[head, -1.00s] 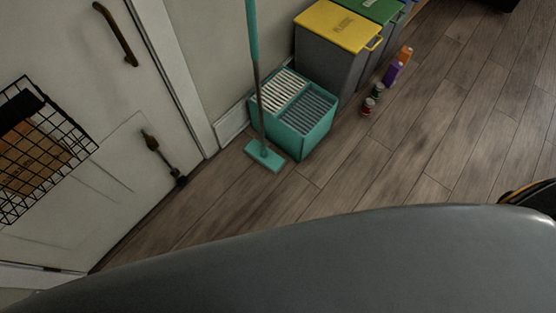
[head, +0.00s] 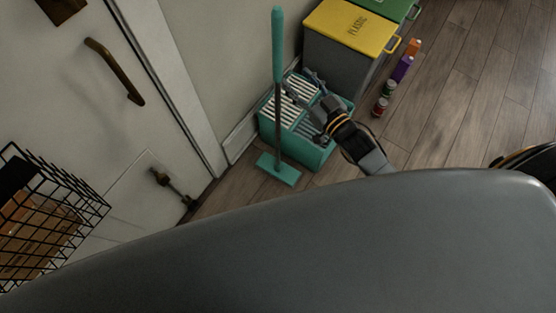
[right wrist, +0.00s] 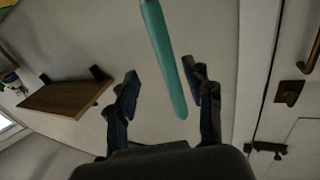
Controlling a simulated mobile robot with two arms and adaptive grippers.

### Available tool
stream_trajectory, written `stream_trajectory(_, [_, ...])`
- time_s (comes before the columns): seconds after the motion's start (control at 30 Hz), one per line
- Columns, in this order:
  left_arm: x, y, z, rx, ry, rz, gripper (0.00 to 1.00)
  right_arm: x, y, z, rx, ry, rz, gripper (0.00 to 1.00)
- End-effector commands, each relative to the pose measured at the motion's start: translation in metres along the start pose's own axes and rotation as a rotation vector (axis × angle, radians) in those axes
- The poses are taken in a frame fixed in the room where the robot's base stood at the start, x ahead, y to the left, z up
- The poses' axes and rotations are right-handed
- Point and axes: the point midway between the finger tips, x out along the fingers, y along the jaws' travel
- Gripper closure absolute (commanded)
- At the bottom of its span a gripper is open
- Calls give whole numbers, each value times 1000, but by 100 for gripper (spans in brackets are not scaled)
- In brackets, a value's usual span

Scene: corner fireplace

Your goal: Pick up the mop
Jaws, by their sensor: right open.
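The mop (head: 278,110) stands upright in the head view, with a teal handle, a grey pole and a flat teal head on the floor. It is in front of a teal bucket (head: 310,150) with slatted grey and white inserts. In the right wrist view the teal handle (right wrist: 163,55) comes down between the two open fingers (right wrist: 165,88), with gaps on both sides. I cannot tell any contact. My left gripper is not in view.
A grey bin with a yellow lid (head: 350,27) and a green-lidded bin (head: 385,8) stand behind the bucket. Small cans and cartons (head: 388,88) sit on the floor to the right. A white door (head: 90,110) and a black wire basket (head: 45,215) are at left.

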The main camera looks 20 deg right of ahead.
Motion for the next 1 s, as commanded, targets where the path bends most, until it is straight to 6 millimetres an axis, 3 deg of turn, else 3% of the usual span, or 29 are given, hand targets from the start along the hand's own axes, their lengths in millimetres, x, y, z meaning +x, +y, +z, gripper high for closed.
stream_trajectory(0.1, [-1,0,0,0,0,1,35,22,0,-1,1,1,1,48])
stream_trajectory(0.37, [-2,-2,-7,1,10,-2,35,42,-1,0,2,-1,0,48])
stream_trajectory(0.7, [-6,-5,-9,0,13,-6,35,86,-6,-4,2,-1,1,48])
stream_trajectory(1.0, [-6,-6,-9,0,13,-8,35,91,-6,-3,1,-2,0,48])
